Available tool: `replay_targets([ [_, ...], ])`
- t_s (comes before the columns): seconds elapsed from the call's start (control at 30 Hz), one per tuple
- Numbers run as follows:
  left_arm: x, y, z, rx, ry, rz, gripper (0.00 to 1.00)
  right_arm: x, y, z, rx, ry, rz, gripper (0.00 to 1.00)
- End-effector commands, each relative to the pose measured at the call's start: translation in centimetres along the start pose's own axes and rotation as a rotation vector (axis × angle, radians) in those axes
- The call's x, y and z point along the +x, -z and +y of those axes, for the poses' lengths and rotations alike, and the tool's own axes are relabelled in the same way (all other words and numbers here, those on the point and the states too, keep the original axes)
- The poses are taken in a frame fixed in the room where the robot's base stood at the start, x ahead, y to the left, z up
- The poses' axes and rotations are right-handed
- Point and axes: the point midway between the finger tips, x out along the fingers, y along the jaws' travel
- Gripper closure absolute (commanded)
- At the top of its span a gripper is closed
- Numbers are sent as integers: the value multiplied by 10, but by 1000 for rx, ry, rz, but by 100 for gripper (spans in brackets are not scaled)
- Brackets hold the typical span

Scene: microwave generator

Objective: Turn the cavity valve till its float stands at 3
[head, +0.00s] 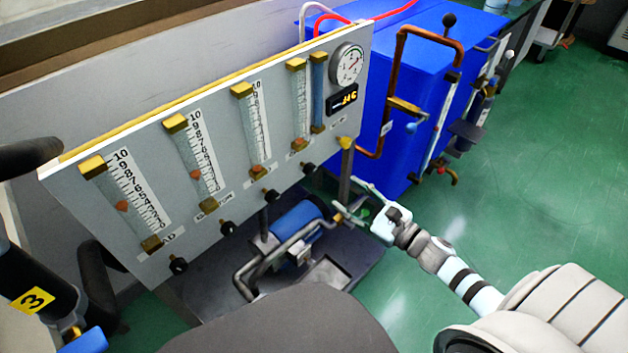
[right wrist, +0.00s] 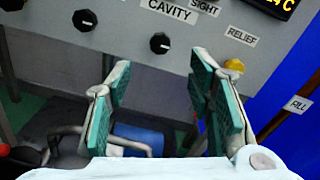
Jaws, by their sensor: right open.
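The cavity valve is a black knob (right wrist: 160,43) under the CAVITY label (right wrist: 168,9) in the right wrist view. In the head view I take it to be the rightmost black knob (head: 309,168), below the fourth scale tube (head: 300,105). An orange float (head: 298,143) shows low in that tube; its exact reading is too small to tell. My right gripper (head: 357,203) is open and empty, below and right of the knob in the head view. In the right wrist view its green-padded fingers (right wrist: 158,75) stand apart, with the knob ahead between their tips, untouched. My left gripper is out of view.
Other scale tubes (head: 198,160) and black knobs (head: 228,228) line the panel (head: 215,80). The yellow RELIEF knob (right wrist: 233,66) is close to the right finger. A blue motor (head: 300,220) and bent pipes sit below. A blue cabinet (head: 420,60) stands behind right.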

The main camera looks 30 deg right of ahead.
Motion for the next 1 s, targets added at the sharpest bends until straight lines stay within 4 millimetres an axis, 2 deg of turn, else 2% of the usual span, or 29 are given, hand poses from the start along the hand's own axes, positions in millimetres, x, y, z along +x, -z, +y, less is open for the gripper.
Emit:
replay_targets([
  [0.03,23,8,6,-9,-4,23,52,6,11,4,-6,1,-6,52],
  [0.07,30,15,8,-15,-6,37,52,10,12,4,-6,5,-8,52],
  [0.1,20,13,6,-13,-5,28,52,22,3,0,-3,12,-8,52],
  [0.2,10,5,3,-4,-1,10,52,56,-3,-2,-3,13,-7,52],
  [0.3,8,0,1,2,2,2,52,85,-1,-2,-1,11,-5,52],
  [0.43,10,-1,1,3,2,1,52,110,1,-1,-2,9,-1,52],
  [0.6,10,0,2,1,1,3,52,124,1,-1,-2,7,-1,52],
  [0.83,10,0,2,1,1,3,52,125,2,0,-3,7,1,52],
  [1.0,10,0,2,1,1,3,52,125,2,-1,-3,7,1,78],
])
